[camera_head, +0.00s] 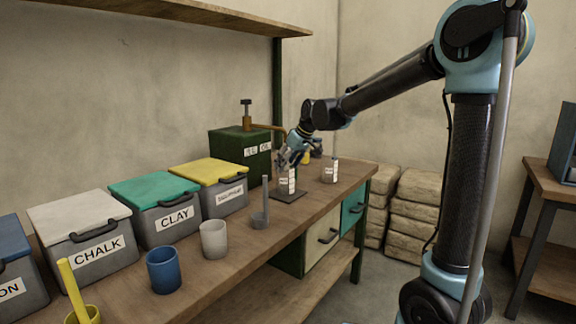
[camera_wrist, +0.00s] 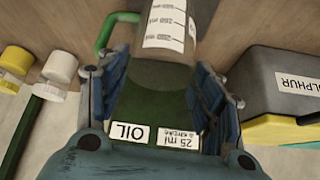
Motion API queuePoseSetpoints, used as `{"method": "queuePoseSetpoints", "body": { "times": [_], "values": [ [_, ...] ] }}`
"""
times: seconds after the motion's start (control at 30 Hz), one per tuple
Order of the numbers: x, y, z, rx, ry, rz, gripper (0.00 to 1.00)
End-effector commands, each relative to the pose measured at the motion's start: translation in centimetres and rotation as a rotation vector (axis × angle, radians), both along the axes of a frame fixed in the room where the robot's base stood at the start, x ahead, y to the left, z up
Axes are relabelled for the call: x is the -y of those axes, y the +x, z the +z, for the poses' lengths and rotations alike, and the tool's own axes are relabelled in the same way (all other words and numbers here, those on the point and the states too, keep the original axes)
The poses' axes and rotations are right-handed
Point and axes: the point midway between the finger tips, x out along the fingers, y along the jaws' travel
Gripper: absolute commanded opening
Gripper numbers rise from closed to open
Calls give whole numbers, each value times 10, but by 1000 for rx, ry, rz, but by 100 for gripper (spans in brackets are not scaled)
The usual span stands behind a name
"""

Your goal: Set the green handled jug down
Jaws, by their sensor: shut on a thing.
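The green handled jug is a clear measuring vessel with a white graduated label (camera_wrist: 166,25) and a green handle (camera_wrist: 112,32) on its left side in the wrist view. My gripper (camera_wrist: 160,78) is shut on the jug, with one finger on each side of it. In the head view my gripper (camera_head: 290,158) is over the far part of the bench, with the jug (camera_head: 287,183) below it at a dark flat plate (camera_head: 290,195). The jug looks upright. I cannot tell whether its base touches the plate.
A green oil box (camera_head: 232,147) with a pump stands behind the jug. A second labelled vessel (camera_head: 330,172) stands to the right. A grey ladle-like tool (camera_head: 259,218), a white cup (camera_head: 214,240), a blue cup (camera_head: 163,271) and lidded bins (camera_head: 220,185) stand to the left.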

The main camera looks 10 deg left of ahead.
Motion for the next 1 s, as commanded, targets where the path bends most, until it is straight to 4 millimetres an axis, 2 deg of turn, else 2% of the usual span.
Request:
{"method": "queuePoseSetpoints", "body": {
  "times": [0.07, 0.1, 0.17, 0.67, 0.83, 1.0],
  "values": [
    [0, 0, -2, 0, 0, 0, 21],
    [0, 0, -2, 0, 0, 0, 65],
    [0, 0, -2, 0, 0, 1, 79],
    [1, -2, 4, 0, 0, 1, 80],
    [12, -9, 23, 0, 0, 1, 80],
    [27, -17, 50, 0, 0, 0, 80]
  ]
}}
